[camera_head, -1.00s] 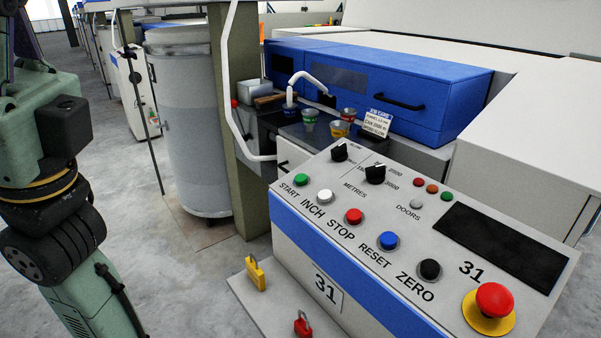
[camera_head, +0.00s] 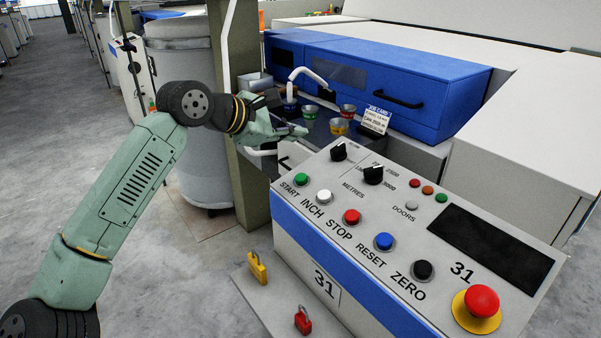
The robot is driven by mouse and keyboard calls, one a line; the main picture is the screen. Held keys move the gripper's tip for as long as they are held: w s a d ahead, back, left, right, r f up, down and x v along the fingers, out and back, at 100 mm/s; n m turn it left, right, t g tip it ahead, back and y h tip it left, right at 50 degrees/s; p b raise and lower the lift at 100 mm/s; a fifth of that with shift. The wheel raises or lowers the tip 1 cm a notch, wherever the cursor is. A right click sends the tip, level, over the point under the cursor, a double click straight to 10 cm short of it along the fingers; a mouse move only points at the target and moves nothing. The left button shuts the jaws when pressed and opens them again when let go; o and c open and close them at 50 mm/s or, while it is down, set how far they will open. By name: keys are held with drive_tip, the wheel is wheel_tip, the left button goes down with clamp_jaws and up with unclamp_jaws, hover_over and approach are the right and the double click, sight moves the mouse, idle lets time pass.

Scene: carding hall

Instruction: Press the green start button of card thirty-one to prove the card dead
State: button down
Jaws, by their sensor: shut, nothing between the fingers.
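The green start button (camera_head: 301,180) sits at the left end of the button row on the sloping control panel (camera_head: 345,215) marked 31. Beside it are a white inch button (camera_head: 324,196), a red stop button (camera_head: 351,216), a blue reset button (camera_head: 384,241) and a black zero button (camera_head: 423,270). My gripper (camera_head: 302,131) is shut and empty. In the picture it shows above the start button, over the dark bench behind the panel, and apart from the button. The fingertips are small and partly hard to make out.
A red emergency stop (camera_head: 481,302) on a yellow base is at the panel's right. Yellow (camera_head: 258,268) and red (camera_head: 303,320) padlocks stand on a ledge in front. Several small cups, a job card (camera_head: 376,118) and a white curved pipe (camera_head: 305,76) are near my gripper.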

drive_tip(key=shift+w+a+f, duration=0.15)
drive_tip(key=shift+a+f, duration=0.1)
drive_tip(key=shift+f, duration=0.1)
drive_tip(key=shift+f, duration=0.1)
drive_tip(key=b, duration=0.4)
hover_over(299, 181)
drive_tip(key=f, duration=0.7)
drive_tip(key=shift+s+a+f, duration=0.2)
drive_tip(key=shift+f, duration=0.1)
drive_tip(key=shift+w+d+f, duration=0.15)
drive_tip(key=shift+f, duration=0.25)
drive_tip(key=shift+f+b, duration=0.1)
drive_tip(key=shift+b, duration=0.2)
drive_tip(key=shift+f+b, duration=0.25)
drive_tip(key=shift+b, duration=0.25)
